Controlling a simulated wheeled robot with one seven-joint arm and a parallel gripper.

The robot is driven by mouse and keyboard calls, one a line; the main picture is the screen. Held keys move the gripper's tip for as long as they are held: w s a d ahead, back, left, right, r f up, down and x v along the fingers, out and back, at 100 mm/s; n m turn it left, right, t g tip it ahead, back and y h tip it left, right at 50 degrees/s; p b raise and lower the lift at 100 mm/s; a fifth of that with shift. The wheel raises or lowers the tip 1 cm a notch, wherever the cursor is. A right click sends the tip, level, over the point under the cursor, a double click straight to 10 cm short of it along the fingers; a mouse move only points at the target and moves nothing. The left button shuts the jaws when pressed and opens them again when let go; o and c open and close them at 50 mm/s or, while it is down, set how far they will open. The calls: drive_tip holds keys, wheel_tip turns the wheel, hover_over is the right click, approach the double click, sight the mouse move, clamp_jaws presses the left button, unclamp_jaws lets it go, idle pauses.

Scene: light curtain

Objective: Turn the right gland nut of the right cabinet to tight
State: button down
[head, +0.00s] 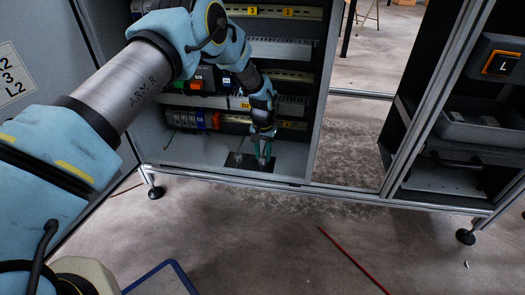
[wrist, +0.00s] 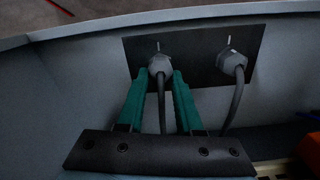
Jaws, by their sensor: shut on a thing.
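A black gland plate (wrist: 196,68) lies in the cabinet floor with two grey gland nuts side by side, each with a grey cable. My gripper (wrist: 161,74) has its two green fingers closed on the gland nut (wrist: 160,63) at left in the wrist view, with its cable running between them. That view faces the cabinet front, so this is the right-hand nut in the head view. The other gland nut (wrist: 232,62) stands free. A small pale mark shows behind each nut. In the head view my gripper (head: 263,160) is low over the plate (head: 238,159); the nuts are too small to tell.
Rails with electrical modules (head: 197,119) fill the cabinet above the plate. The cabinet's front sill (head: 220,175) runs before it. A second cabinet with a grey tray (head: 480,127) stands at right. A red rod (head: 350,258) lies on the open floor.

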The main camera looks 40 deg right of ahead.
sight(264, 158)
drive_tip(key=shift+s+m+p, duration=0.1)
drive_tip(key=shift+m+p, duration=0.4)
drive_tip(key=shift+m, duration=1.3)
drive_tip(key=c, duration=0.6)
unclamp_jaws()
drive_tip(key=shift+o, duration=0.2)
wheel_tip(264, 158, up, 11)
drive_tip(key=p, duration=0.3)
drive_tip(key=shift+f, duration=0.1)
